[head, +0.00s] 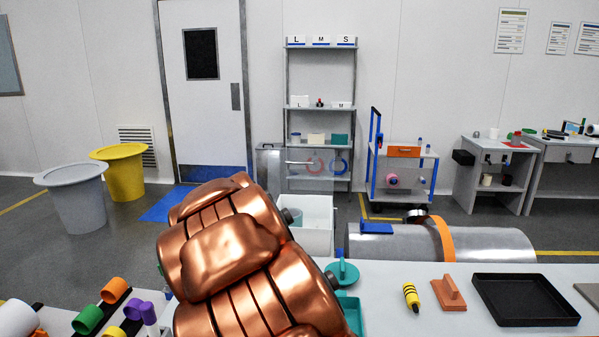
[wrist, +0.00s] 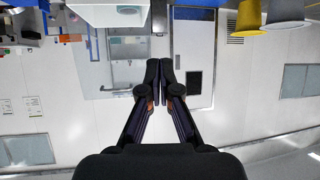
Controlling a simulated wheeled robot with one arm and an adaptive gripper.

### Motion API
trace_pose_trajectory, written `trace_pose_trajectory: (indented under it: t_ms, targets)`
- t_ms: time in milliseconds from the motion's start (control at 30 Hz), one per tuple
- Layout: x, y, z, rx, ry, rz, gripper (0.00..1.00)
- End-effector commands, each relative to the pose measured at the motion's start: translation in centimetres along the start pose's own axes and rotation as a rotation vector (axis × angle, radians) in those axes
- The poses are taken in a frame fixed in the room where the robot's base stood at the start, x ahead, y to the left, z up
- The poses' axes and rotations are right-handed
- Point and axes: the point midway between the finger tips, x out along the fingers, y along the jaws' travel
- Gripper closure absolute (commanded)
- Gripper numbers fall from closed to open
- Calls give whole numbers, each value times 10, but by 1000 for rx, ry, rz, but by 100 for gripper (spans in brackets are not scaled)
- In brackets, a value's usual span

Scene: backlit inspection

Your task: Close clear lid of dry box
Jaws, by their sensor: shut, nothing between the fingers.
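The dry box (head: 314,240) is a white open box behind the front table, partly hidden by my copper-coloured arm. Its clear lid (head: 308,182) seems to stand raised at the back of the box, with the shelf showing through it. In the wrist view, which is upside down, the lid appears as a pale see-through panel (wrist: 112,62) beside the fingers, below the white box (wrist: 112,14). My gripper (wrist: 159,68) is shut and empty, with its fingertips together. Whether it touches the lid cannot be told. My arm hides most of the gripper in the head view.
The front table holds a black tray (head: 524,298), an orange block with a handle (head: 449,293), a yellow-black striped piece (head: 411,297) and a teal container (head: 347,273). A metal cylinder (head: 400,243) lies right of the box. Grey (head: 76,198) and yellow (head: 122,174) bins stand left.

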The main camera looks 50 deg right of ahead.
Motion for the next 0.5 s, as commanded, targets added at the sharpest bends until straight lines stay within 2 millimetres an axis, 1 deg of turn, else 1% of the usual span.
trace_pose_trajectory:
  t_ms: [33, 100, 200, 300, 400, 500]
  targets:
    - [17, 10, -9, 11, 54, 22, 100]
    - [34, 22, -26, 22, 139, 48, 100]
    - [54, 41, -48, 36, 258, 84, 100]
    - [72, 58, -68, 41, 378, 115, 100]
    - [85, 76, -87, 44, 498, 143, 100]
    - [94, 92, -100, 41, 612, 167, 100]
